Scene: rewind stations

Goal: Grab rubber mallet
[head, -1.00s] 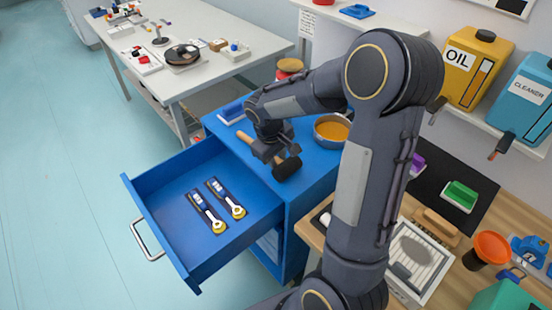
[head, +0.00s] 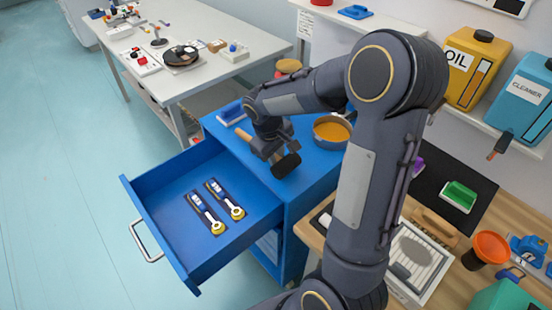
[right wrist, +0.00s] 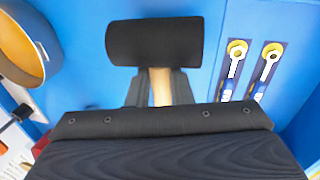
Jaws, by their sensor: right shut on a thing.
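The rubber mallet has a black head (head: 286,165) and a light wooden handle (head: 243,135). It is at the top of the blue cabinet, near the edge by the open drawer. My right gripper (head: 268,151) is shut on the handle just behind the head. In the right wrist view the black head (right wrist: 154,42) lies just beyond the fingers, and the handle (right wrist: 160,86) runs between them. I cannot tell whether the mallet still touches the cabinet top. My left gripper is not in view.
The blue drawer (head: 165,215) stands open, with two wrench-like tools (head: 206,213) in it. A pan with orange contents (head: 332,130) stands on the cabinet to the right of the gripper. A blue-and-white item (head: 231,112) lies behind. A white table (head: 215,30) is farther back.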

